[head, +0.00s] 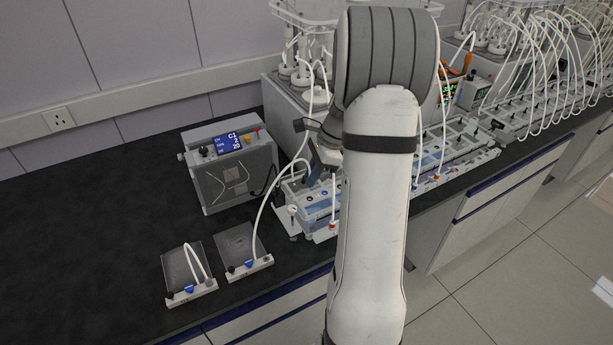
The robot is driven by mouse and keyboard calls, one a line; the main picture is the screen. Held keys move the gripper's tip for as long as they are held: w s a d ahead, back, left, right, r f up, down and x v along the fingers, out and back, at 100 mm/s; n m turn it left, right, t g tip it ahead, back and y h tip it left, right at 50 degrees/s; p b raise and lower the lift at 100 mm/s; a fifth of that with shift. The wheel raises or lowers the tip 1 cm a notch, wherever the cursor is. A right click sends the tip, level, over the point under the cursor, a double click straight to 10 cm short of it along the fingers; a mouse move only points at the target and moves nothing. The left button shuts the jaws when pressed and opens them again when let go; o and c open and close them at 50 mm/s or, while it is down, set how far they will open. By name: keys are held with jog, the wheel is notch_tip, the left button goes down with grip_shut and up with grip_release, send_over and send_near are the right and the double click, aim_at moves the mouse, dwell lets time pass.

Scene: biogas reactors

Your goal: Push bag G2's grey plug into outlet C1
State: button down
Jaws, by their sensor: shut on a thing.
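Two flat clear bags lie on the black bench, a left bag (183,272) and a right bag (238,243); I cannot read which is G2. A white tube (258,215) rises from the right bag toward my gripper (318,162). The gripper is partly hidden behind my arm, low over the blue-and-white outlet unit (318,203). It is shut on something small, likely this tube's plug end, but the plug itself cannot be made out. Outlet C1 cannot be told apart; my arm covers part of the unit.
A grey box with a blue display (233,165) stands left of the outlet unit. White tubes and reactor bottles (300,70) crowd the area behind the gripper. More tubed units (540,90) line the bench at right. The bench at far left is clear.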

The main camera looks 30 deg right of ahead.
jog(key=shift+f+b, duration=0.95)
jog(key=shift+f, duration=0.55)
jog(key=shift+f+b, duration=0.5)
jog(key=shift+f, duration=0.6)
dwell(1.5)
dwell(0.3)
jog(key=c, duration=1.3)
grip_release()
jog(key=shift+c, duration=0.2)
jog(key=v, duration=0.7)
jog(key=shift+r+b, duration=0.4)
jog(key=shift+b, duration=0.05)
jog(key=shift+d, duration=0.1)
